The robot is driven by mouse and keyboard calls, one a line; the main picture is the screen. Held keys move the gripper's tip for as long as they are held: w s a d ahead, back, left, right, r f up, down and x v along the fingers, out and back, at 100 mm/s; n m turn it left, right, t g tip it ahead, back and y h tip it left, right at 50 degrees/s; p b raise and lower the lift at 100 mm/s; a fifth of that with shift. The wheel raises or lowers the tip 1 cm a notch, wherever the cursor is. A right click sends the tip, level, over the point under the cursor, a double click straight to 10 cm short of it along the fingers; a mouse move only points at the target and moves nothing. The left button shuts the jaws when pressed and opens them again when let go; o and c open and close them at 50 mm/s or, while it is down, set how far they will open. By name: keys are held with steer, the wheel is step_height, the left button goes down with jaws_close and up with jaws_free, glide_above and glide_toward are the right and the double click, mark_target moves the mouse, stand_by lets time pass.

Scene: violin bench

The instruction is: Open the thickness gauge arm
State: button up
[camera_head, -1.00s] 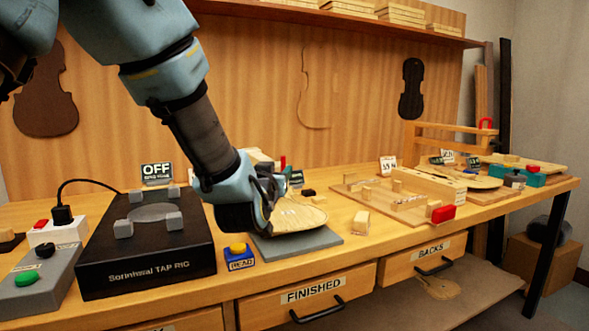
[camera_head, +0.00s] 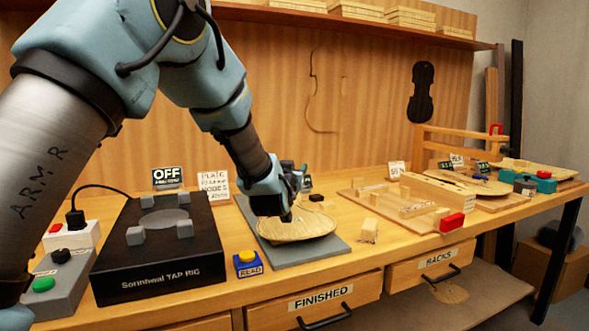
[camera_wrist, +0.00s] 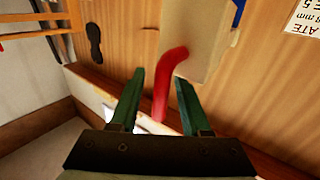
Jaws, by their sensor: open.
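The thickness gauge shows in the wrist view as a beige block (camera_wrist: 198,35) with a curved red handle (camera_wrist: 168,75). In the head view my arm and gripper hide most of it. My gripper (camera_head: 298,184) is low over the grey base board (camera_head: 325,249), near a pale violin plate (camera_head: 305,229) that lies on it. In the wrist view my gripper (camera_wrist: 160,80) is open, its two green fingers on either side of the red handle. I cannot tell whether either finger touches it.
A small wooden block (camera_head: 369,230) and a wooden fixture with a red part (camera_head: 452,222) are to the right. The wall is close behind.

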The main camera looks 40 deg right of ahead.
jaws_close()
stand_by(1.3)
